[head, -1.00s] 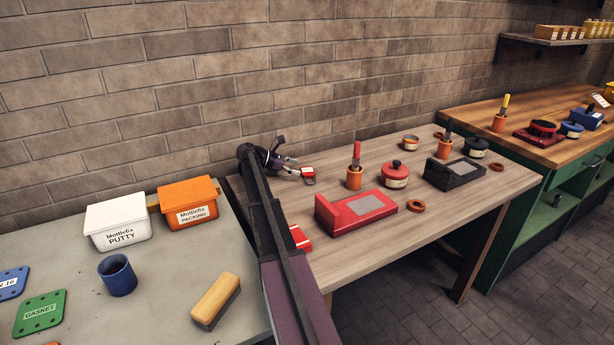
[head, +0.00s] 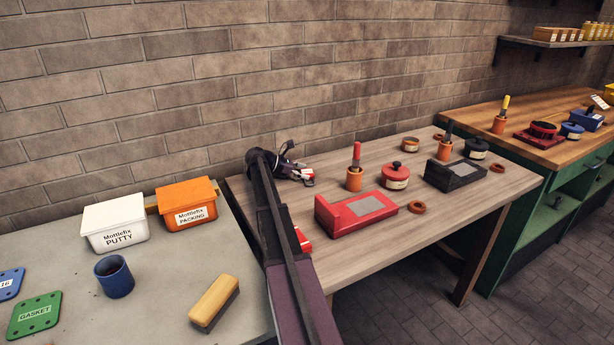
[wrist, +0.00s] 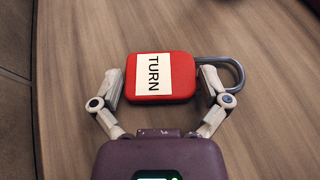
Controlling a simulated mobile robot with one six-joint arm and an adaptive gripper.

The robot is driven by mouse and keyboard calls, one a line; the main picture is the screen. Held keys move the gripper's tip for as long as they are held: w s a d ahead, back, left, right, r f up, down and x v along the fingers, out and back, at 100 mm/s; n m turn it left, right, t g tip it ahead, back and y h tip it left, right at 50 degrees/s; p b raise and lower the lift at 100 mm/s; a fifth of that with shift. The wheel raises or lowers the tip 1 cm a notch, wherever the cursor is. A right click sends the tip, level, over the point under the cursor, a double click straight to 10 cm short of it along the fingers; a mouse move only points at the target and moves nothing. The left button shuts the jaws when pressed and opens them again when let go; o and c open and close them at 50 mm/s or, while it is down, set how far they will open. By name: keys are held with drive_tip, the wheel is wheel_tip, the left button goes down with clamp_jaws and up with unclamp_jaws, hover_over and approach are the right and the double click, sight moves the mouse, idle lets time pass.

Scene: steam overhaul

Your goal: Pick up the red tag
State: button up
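A red padlock-shaped piece (wrist: 181,77) with a grey shackle and a white label reading TURN lies on the wooden table in the wrist view. In the head view it shows only partly (head: 308,172), beside my gripper. My gripper (wrist: 162,82) is open, with one finger on each side of the red body and a narrow gap at each side. Another red piece with a white marking (head: 303,240) lies near the table's left edge, mostly hidden behind my arm; I cannot tell whether it is a tag.
A red block-shaped fixture (head: 335,217), an orange cup (head: 355,181) with a red-handled tool and a red lidded pot (head: 395,177) stand to the right. A brick wall is close behind. White (head: 116,222) and orange (head: 188,204) boxes stand on the left table.

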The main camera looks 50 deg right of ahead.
sight(305, 172)
drive_tip(key=c, duration=0.4)
drive_tip(key=shift+o, duration=0.2)
drive_tip(key=shift+r, duration=0.15)
wheel_tip(305, 172, up, 10)
drive_tip(key=p, duration=1)
idle(0.4)
